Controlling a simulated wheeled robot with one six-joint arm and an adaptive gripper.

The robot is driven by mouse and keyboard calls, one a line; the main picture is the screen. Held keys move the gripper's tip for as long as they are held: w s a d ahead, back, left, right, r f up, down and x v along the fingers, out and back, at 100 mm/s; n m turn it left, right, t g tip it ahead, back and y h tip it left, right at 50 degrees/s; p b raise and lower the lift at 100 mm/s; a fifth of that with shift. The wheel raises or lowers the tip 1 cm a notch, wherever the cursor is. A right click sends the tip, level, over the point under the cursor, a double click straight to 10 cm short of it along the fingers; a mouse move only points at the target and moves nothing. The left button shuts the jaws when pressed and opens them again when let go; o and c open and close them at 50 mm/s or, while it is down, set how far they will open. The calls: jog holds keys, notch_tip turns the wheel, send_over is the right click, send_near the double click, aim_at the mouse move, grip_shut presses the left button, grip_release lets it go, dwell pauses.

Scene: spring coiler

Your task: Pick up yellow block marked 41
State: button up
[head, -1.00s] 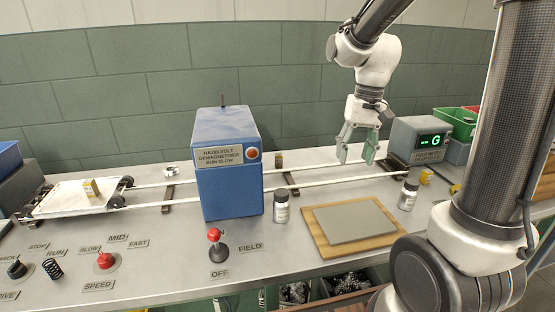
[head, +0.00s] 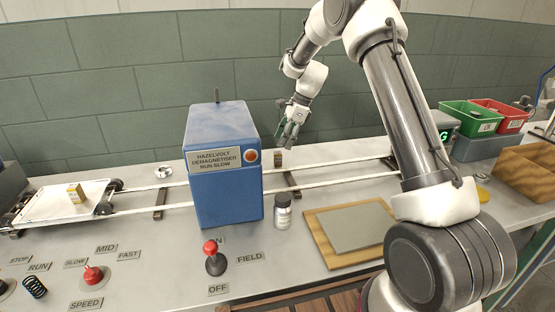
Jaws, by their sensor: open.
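A second small block (head: 278,158), dull yellow-brown, stands behind the rails just right of the blue demagnetiser. Their markings are too small to read, so I cannot tell which is 41. My gripper (head: 287,136) is open and empty. It points down in the picture just above the second block, apart from it as far as I can see.
The blue demagnetiser box (head: 225,190) straddles the rails. A dark-capped bottle (head: 283,211) stands at its right, near a grey pad on a wooden board (head: 315,236). Green (head: 470,116) and red bins sit at the right.

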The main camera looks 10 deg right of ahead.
aim_at(278, 153)
jog(key=x, duration=0.7)
jog(key=shift+w+d+f, duration=0.15)
jog(key=shift+w+f, duration=0.05)
jog(key=shift+f, duration=0.05)
jog(key=c, duration=1.1)
